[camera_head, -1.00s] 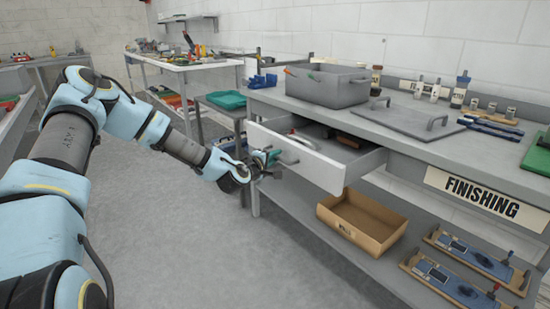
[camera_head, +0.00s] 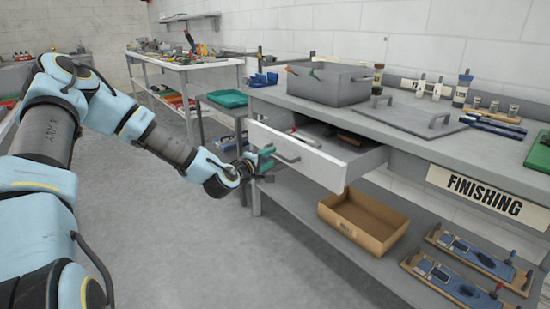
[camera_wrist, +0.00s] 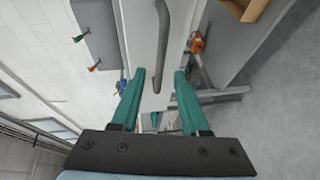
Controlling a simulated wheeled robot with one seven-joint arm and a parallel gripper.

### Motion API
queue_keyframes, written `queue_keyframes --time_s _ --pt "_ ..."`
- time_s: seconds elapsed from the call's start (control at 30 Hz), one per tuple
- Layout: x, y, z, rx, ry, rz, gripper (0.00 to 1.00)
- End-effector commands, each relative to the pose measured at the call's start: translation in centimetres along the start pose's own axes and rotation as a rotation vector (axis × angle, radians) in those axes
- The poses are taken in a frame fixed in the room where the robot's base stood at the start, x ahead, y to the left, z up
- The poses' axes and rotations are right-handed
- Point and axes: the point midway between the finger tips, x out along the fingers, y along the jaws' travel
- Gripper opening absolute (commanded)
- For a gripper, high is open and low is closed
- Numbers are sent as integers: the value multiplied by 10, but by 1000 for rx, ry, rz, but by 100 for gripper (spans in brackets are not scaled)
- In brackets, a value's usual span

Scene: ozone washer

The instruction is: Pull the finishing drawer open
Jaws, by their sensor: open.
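The finishing drawer (camera_head: 318,166) stands pulled out from under the bench, its white front facing left and its inside showing. Its grey bar handle (camera_head: 287,153) runs along the front. My gripper (camera_head: 268,161) is open at the far-left end of the handle. In the wrist view, my gripper (camera_wrist: 160,73) has its two teal fingers spread apart. One end of the handle (camera_wrist: 163,45) appears between the fingertips, with no visible grip on it. Whether a finger touches it I cannot tell. The FINISHING sign (camera_head: 484,196) is on the bench edge.
Tools lie inside the drawer. A grey bin (camera_head: 327,84) and a grey lid (camera_head: 410,116) sit on the bench top. An open brown box (camera_head: 364,222) is on the lower shelf. A teal tray (camera_head: 227,98) stands on a cart behind my gripper. The floor at left is clear.

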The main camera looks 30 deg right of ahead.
Motion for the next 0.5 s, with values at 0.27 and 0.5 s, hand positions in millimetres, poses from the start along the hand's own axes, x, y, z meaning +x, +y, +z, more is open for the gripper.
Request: queue_keyframes --time_s 0.27,0.5 --pt "-47 -1 -1 0 1 -1 45" --pt "-58 0 0 0 -1 -1 45"
